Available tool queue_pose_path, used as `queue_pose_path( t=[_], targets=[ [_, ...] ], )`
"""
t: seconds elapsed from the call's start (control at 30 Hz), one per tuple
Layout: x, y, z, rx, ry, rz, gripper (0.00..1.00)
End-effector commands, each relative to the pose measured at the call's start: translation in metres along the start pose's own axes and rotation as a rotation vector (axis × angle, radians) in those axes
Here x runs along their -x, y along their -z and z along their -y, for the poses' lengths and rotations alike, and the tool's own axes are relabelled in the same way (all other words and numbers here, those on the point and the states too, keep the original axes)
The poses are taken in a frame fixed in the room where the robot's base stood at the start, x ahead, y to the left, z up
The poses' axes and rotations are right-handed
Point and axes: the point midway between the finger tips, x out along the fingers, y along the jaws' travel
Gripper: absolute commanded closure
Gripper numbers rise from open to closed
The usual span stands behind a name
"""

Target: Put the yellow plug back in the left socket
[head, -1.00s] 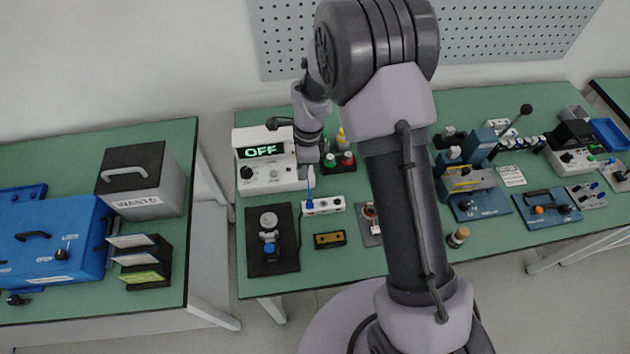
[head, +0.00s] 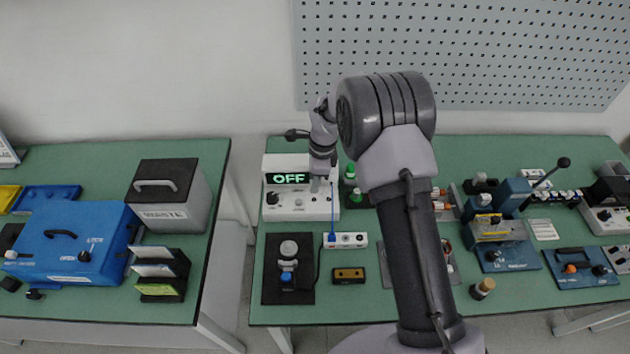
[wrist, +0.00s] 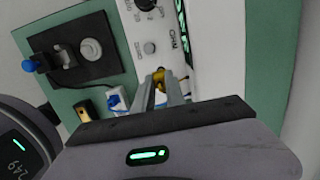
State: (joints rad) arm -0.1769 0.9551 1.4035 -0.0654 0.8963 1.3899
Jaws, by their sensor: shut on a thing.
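My gripper (head: 320,186) is over the right part of the white tester (head: 285,212), whose display reads OFF. In the wrist view, my gripper (wrist: 163,88) is shut on the yellow plug (wrist: 158,76), which shows between the fingertips close to the tester's white panel (wrist: 190,50). The fingers partly hide the plug, and I cannot tell whether it touches the panel. In the head view the plug is hidden. The left socket cannot be made out clearly.
A white socket strip (head: 350,240) with a blue plug (head: 331,238) stands in front of the tester, with a blue cable rising from it. A black plate fixture (head: 288,272) and a brown block (head: 348,275) lie nearby. Green-capped items (head: 351,172) stand right of the tester.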

Motion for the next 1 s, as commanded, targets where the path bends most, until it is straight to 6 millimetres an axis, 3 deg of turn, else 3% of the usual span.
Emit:
queue_pose_path(
  t=[0.23, 1.0],
  targets=[
    [-0.028, 0.003, 0.0, 0.0, 0.0, -0.001, 1.0],
    [-0.03, 0.004, 0.0, 0.0, 0.0, -0.001, 1.0]
  ],
)
